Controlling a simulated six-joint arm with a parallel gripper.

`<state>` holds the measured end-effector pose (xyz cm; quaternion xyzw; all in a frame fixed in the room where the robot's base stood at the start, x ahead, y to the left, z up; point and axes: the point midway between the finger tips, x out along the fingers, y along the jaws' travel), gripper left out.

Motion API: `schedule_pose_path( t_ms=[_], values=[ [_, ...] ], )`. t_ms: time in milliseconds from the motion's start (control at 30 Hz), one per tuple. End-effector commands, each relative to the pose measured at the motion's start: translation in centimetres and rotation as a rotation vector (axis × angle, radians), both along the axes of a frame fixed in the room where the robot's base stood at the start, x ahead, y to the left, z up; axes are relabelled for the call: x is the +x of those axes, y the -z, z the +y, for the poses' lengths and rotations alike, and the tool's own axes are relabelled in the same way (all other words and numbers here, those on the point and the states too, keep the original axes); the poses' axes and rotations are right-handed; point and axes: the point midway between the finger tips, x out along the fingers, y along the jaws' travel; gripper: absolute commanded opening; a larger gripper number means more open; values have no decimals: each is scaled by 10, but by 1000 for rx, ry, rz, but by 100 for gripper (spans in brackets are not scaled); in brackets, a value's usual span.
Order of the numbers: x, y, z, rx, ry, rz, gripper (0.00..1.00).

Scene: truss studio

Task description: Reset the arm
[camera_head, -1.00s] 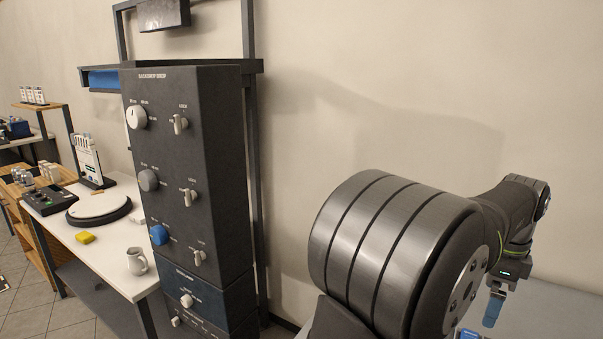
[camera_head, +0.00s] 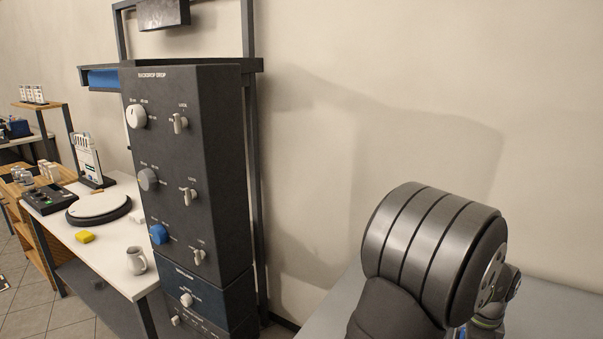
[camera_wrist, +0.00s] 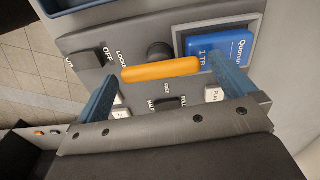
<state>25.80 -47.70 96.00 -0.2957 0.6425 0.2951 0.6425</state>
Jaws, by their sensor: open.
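My gripper (camera_wrist: 165,66) shows in the wrist view with its two blue fingers wide apart. An orange bar (camera_wrist: 160,70) lies across the picture between the fingertips, over a grey control panel (camera_wrist: 85,50). I cannot tell whether the fingers touch the bar. A round black knob (camera_wrist: 159,52) is just behind it. In the head view my arm is at the lower right, and the gripper is hidden there.
A blue block marked 1 TB (camera_wrist: 222,48) sits in a recess beside the right finger. In the head view, a dark knob cabinet (camera_head: 215,130) stands left of my arm. The wall between cabinet and arm is bare.

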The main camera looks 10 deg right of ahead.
Motion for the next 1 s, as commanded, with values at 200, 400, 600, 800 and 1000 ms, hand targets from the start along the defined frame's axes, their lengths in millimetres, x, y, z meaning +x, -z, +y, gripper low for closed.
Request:
schedule_pose_path(
  t_ms=[200, 400, 600, 800, 1000],
  values=[
    [0, 0, 0, 1, -179, 1, 100],
    [0, 0, 0, 0, -344, 0, 100],
    [0, 0, 0, 0, -509, 0, 100],
    [0, -1, 0, 0, -672, 1, 100],
    [0, -1, 0, 0, -836, 1, 100]
  ],
)
